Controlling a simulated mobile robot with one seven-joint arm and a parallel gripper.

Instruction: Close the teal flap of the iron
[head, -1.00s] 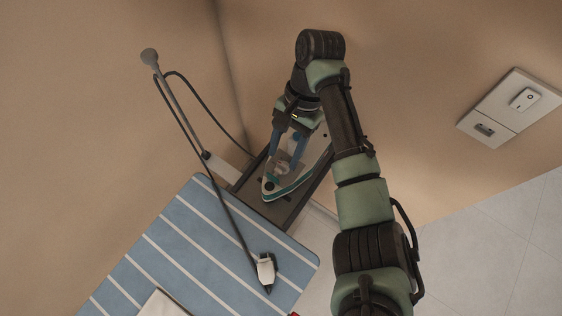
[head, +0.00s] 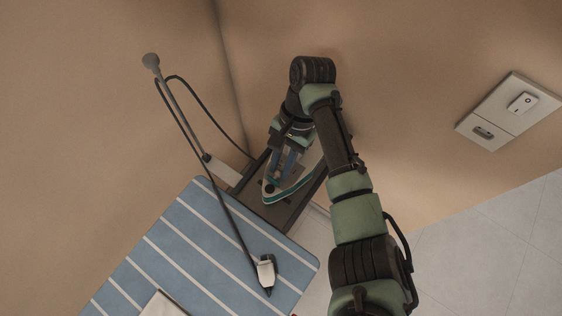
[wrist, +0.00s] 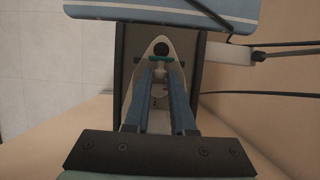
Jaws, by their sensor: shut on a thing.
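The iron (head: 287,193) is white with a teal band and rests on the dark rest at the end of the ironing board, its nose toward the board. It also shows in the wrist view (wrist: 147,55). In the wrist view, the teal flap (wrist: 161,58) is a narrow bar across the iron behind a dark round spot near the nose. My gripper (wrist: 161,74) has its two blue fingers close together on a pale part of the iron, just behind the flap. It also shows in the head view (head: 281,172). The fingers hide much of the iron's middle.
The striped blue ironing board (head: 180,245) lies in front of the iron. Tan walls close in behind the rest; a switch plate (head: 508,110) is at the right.

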